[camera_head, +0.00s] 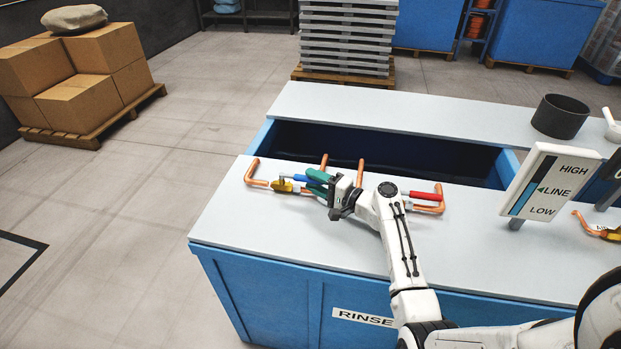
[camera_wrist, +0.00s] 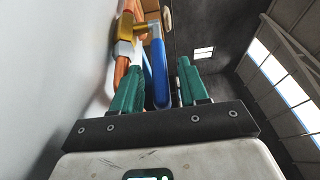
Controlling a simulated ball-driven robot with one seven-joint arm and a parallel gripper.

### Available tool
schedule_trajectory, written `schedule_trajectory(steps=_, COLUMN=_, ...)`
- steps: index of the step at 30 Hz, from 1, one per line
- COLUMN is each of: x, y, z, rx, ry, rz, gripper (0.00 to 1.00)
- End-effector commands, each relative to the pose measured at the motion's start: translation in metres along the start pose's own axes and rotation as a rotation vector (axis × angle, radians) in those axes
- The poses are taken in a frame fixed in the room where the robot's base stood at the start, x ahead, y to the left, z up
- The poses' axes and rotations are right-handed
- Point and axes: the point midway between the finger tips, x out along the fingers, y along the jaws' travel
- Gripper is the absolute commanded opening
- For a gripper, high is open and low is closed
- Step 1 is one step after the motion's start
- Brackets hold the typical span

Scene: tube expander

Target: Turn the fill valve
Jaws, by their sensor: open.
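A valve with a blue handle (camera_head: 299,178) and a brass body (camera_head: 283,185) sits on a copper pipe on the left of the rinse tank's top. My gripper (camera_head: 313,182) is at this valve from the right, its green fingers apart. In the wrist view the blue handle (camera_wrist: 160,75) lies between the open fingers (camera_wrist: 158,66), seemingly clear of both. The brass body (camera_wrist: 133,35) is just beyond the left finger. Another valve with a red handle (camera_head: 424,196) is right of my wrist. No label shows which valve is the fill valve.
The rinse tank (camera_head: 225,225) has an open basin behind the valves. A level gauge (camera_head: 550,180) marked HIGH, LINE, LOW has its pointer at LINE. A dark pot (camera_head: 560,117) stands at the back right. Another brass valve (camera_head: 605,232) is at the right edge.

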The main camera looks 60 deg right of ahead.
Motion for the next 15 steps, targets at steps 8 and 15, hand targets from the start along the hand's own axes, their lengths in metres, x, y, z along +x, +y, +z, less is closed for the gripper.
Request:
schedule_trajectory(steps=8, x=0.016, y=0.0, z=0.001, rx=0.0, ry=0.0, rz=0.0, gripper=0.44)
schedule_trajectory(steps=15, x=0.016, y=0.0, z=0.001, rx=0.0, ry=0.0, rz=0.0, gripper=0.42)
